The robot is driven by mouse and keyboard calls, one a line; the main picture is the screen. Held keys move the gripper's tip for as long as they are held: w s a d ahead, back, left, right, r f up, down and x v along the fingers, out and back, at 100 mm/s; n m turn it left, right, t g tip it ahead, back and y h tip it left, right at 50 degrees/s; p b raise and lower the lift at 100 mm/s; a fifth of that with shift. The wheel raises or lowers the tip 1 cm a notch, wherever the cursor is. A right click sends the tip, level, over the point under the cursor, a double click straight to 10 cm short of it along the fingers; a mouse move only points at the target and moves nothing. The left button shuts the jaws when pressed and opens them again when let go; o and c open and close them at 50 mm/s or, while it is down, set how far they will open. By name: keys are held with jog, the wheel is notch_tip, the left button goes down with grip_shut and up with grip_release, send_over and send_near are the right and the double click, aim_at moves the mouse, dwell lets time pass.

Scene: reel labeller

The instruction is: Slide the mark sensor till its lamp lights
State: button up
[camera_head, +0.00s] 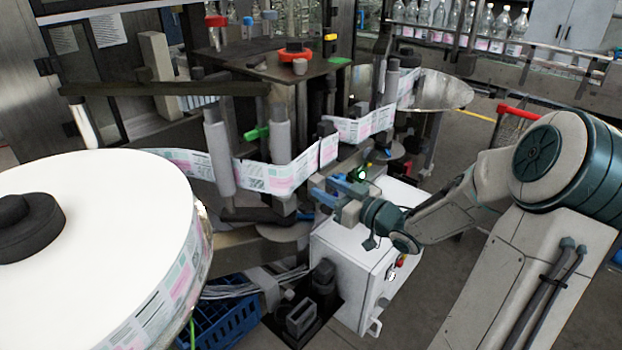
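My gripper (338,192), with blue finger parts, is beside the label web (272,178), just above the white cabinet. A small dark block with a bright green-white lamp (362,174) shows right behind the blue fingers; it looks like the mark sensor, and the lamp appears lit. My fingers overlap this area, so I cannot tell whether they touch or hold the sensor, or how far apart they are. The printed web runs from the big white reel (110,205) at left, around grey rollers (218,152), to the right.
The white cabinet (345,262) with a red button stands under my gripper. A dark plate (268,66) with coloured knobs is above the web. A green handle (256,133) sticks out near the rollers. A blue crate (222,318) is on the floor. Bottles (440,18) stand behind.

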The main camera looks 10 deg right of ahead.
aim_at(313, 179)
jog(key=x, duration=0.5)
jog(key=shift+w+a, duration=0.25)
jog(key=shift+w, duration=0.05)
grip_shut()
jog(key=shift+w+d+p, duration=0.25)
jog(key=shift+d+p, duration=0.1)
jog(key=shift+p, duration=0.05)
grip_release()
jog(key=shift+s, duration=0.1)
jog(key=b+v, duration=0.1)
jog(key=v, duration=1.3)
